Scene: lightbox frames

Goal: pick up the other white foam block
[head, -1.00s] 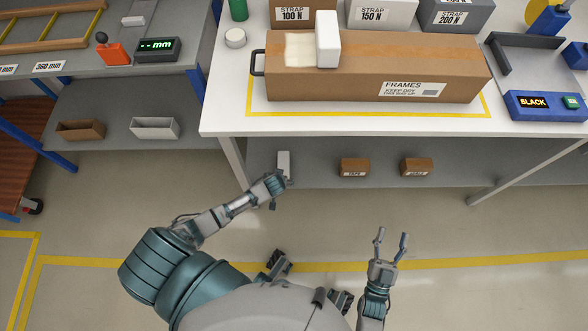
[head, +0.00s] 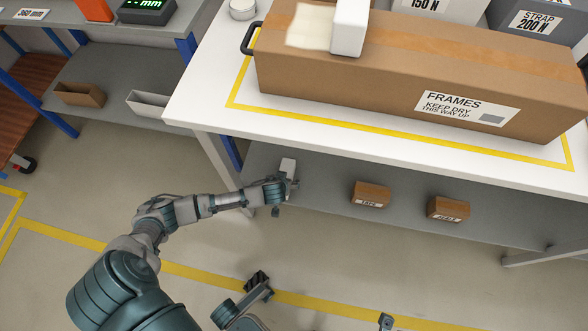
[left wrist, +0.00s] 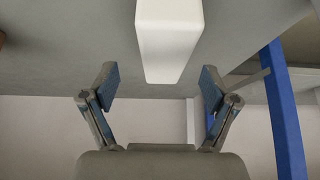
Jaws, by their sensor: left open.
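A white foam block (head: 287,166) stands on the grey lower shelf under the workbench, near its left end. My left gripper (head: 284,188) is right at this block in the head view, and its fingers are hard to make out there. In the left wrist view, the white block (left wrist: 168,40) lies ahead, between and beyond the open fingers of my left gripper (left wrist: 158,86), with gaps on both sides. Another white foam block (head: 349,26) stands on top of the FRAMES carton (head: 390,85). A small grey part at the bottom edge may be a tip of my right gripper (head: 385,321).
Two small brown boxes (head: 371,194) (head: 448,209) stand on the lower shelf (head: 325,180) to the right. The white bench top (head: 215,90) overhangs it. A bench leg (head: 218,160) and a blue post (left wrist: 284,110) stand nearby. Side shelf bins (head: 80,94) are at left.

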